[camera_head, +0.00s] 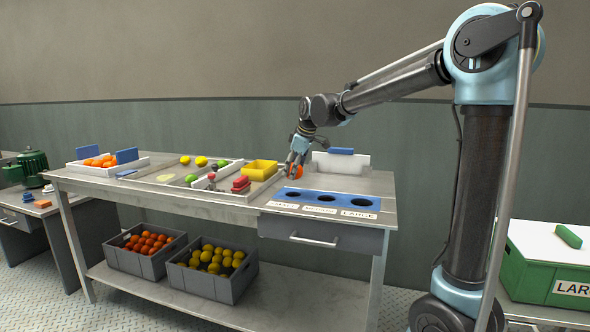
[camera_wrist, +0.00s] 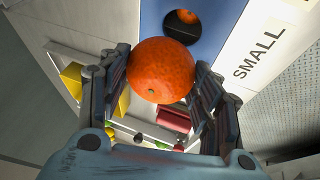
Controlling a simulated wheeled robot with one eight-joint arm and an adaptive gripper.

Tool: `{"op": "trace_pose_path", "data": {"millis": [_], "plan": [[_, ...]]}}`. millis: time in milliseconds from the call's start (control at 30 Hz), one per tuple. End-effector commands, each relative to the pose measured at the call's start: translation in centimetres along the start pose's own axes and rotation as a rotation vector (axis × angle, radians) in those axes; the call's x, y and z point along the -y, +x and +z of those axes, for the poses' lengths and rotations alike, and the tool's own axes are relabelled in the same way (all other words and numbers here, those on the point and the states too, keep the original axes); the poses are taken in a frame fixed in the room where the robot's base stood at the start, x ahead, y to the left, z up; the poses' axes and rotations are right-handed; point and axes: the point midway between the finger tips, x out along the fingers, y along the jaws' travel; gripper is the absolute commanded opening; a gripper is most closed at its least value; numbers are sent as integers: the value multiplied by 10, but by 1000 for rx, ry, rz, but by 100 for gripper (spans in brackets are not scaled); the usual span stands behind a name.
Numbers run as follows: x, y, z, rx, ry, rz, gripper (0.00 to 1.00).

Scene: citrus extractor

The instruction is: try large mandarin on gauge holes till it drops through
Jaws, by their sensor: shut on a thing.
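My gripper (camera_head: 297,165) is shut on an orange mandarin (camera_wrist: 162,70), with a finger on either side of it in the wrist view. In the head view the mandarin (camera_head: 296,171) shows above the back left part of the blue gauge plate (camera_head: 345,197). The plate has three dark holes in a row, with labels along its front; the right label reads LARGE (camera_head: 359,214). In the wrist view the SMALL label (camera_wrist: 260,52) lies beside a dark hole (camera_wrist: 182,27) just beyond the mandarin. An orange shape shows in that hole; I cannot tell whether it is a reflection.
A yellow bin (camera_head: 260,170) and a red object (camera_head: 241,184) stand left of the plate. A white box (camera_head: 341,163) with a blue top stands behind it. Trays with citrus lie further left. A green LARGE crate (camera_head: 530,275) stands at the right.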

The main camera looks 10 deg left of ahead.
Motion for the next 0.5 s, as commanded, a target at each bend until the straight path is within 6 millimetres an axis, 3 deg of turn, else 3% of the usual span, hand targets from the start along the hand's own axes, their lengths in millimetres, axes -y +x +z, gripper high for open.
{"op": "trace_pose_path", "data": {"millis": [500], "plan": [[10,35,14,0,0,0,30]]}}
